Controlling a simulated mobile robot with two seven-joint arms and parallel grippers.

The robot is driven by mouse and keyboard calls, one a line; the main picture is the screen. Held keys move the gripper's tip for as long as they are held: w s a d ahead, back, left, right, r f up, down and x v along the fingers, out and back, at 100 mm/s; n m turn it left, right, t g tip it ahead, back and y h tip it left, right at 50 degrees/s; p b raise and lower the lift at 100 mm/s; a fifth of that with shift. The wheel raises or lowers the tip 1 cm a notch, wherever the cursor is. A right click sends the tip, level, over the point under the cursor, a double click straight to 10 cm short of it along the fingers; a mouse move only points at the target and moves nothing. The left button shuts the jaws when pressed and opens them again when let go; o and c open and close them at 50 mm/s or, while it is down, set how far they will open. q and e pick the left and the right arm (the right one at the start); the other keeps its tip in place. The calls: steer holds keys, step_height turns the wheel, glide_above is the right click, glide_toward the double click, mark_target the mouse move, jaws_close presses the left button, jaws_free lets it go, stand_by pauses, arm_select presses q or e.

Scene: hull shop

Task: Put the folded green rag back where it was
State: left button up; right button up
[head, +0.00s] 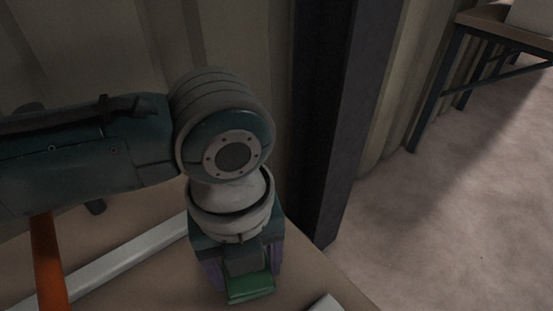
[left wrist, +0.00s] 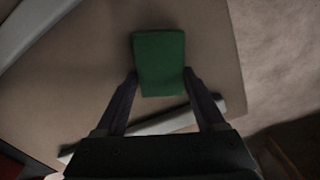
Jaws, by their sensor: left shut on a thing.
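The folded green rag (head: 250,289) is between the fingers of my left gripper (head: 245,280), low over the brown table top near its right part. In the left wrist view the rag (left wrist: 160,62) is a flat green block, gripped at its near end by the two dark fingertips of my left gripper (left wrist: 160,76). That gripper is shut on it. I cannot tell whether the rag touches the table. My right gripper is not in view.
A pale grey bar (head: 118,262) lies on the table top (head: 150,290), left of the rag. An orange upright (head: 47,262) stands at the left. A dark post (head: 345,120) rises beyond the table. Another table (head: 480,25) stands far right, across open floor (head: 440,220).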

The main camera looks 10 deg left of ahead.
arm_select(q)
steer(key=o, duration=1.3)
steer(key=shift+f, duration=0.1)
step_height(320, 180, up, 12)
steer(key=p, duration=0.4)
